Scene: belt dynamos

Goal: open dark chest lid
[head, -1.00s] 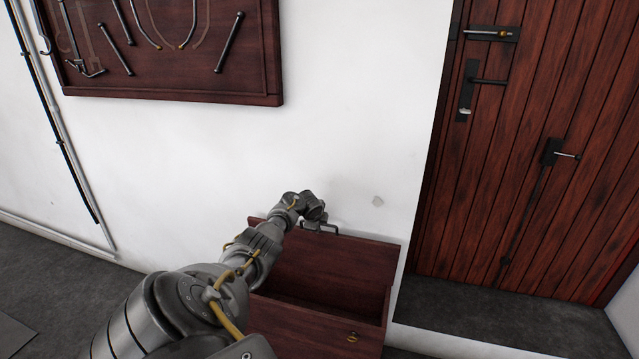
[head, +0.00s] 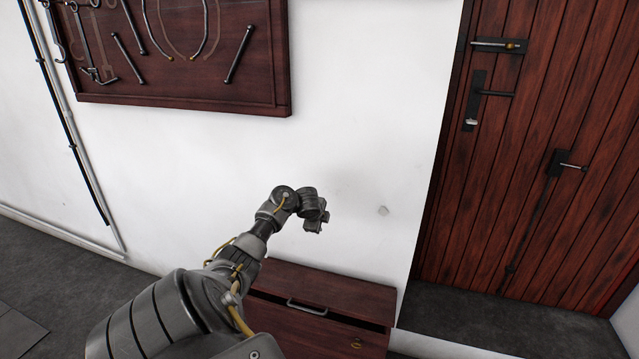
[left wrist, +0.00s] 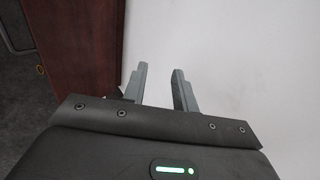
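The dark red-brown chest (head: 370,347) stands against the white wall. Its lid (head: 330,284) lies low over the box, with a narrow dark gap along its front edge. A metal handle (head: 307,307) sits at the lid's front. My left gripper (head: 316,222) is in the air above the lid, near the wall, and apart from the handle. In the left wrist view its two fingers (left wrist: 160,72) are spread with nothing between them. A dark red wooden surface (left wrist: 85,50) stands left of them, apparently the chest. My right gripper is not in view.
A tool board (head: 190,90) with hanging tools is on the wall at upper left. A plank door (head: 540,170) with metal latches stands at right, above a raised step (head: 480,325). Pipes run down the wall at left.

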